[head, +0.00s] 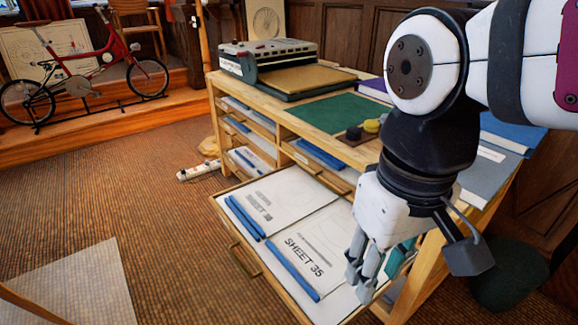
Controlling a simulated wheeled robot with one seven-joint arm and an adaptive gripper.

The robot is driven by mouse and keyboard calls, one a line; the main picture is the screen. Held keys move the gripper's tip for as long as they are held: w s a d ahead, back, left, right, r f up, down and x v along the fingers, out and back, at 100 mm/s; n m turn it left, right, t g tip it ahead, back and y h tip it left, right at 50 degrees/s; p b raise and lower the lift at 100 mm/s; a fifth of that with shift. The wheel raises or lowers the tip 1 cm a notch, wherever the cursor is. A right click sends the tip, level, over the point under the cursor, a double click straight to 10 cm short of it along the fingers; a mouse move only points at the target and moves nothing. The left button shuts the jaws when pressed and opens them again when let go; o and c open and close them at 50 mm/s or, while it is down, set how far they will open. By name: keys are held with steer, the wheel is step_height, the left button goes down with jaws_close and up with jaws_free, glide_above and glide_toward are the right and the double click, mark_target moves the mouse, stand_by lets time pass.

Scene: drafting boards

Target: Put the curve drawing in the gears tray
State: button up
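An open drawer (238,248) in the wooden cabinet holds two white drawings. The right drawing (322,237) reads "SHEET 35" and has faint lines; a blue bar lies along its left edge. The left drawing (285,200) has lettering too small to read surely, and blue bars lie by its lower edge. I cannot tell which drawing shows a curve or which tray is labelled gears. My gripper (362,285) points down over the right side of the open drawer, by the right drawing. Its fingers look close together, but their gap and any contact are unclear.
Cabinet shelves (247,140) at left hold more papers and blue bars. A green mat (325,117), a dark tray with a yellow piece (371,126) and a machine (270,60) are on top. A teal item (402,257) shows behind my gripper. Open carpet lies left.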

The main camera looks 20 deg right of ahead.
steer(key=s, duration=0.5)
steer(key=shift+s, duration=0.1)
stand_by(0.6)
step_height(320, 180, up, 26)
steer(key=t+p, duration=0.3)
steer(key=p, duration=2.1)
steer(key=shift+d+t, duration=0.15)
steer(key=shift+t, duration=0.25)
